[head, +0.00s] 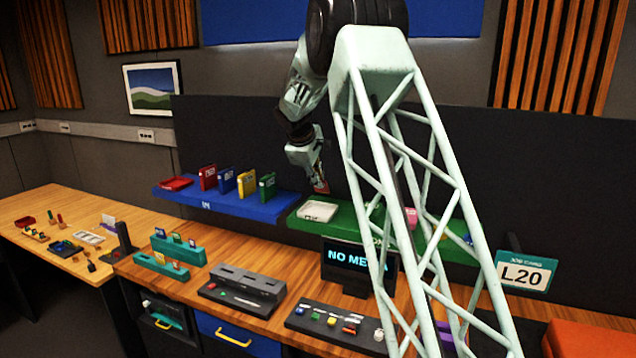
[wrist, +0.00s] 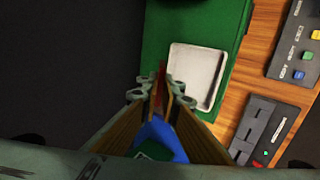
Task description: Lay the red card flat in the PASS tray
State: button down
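A thin red card (head: 321,186) hangs from my gripper (head: 317,168), roughly upright, above the green shelf. In the wrist view my gripper (wrist: 168,95) is shut on the card, which shows as a narrow red strip (wrist: 161,76) between the fingertips. The shallow white tray (head: 317,211) lies on the green shelf, just below the card in the head view. In the wrist view the white tray (wrist: 197,74) looks empty and lies just right of the card. The card is apart from the tray's floor, as far as I can tell. No PASS label is readable.
The green shelf (head: 293,222) is partly hidden by my arm's lattice. The blue shelf (head: 228,202) to the left holds a red tray (head: 175,183) and several coloured upright cases. A NO MEDIA screen (head: 357,262) stands below. A dark wall panel rises behind the shelves.

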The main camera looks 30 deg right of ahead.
jog(key=shift+f, duration=0.25)
jog(key=shift+f+b, duration=2)
jog(key=shift+f, duration=0.85)
jog(key=c, duration=2.8)
grip_release()
jog(key=shift+a, duration=0.1)
jog(key=v, duration=1.2)
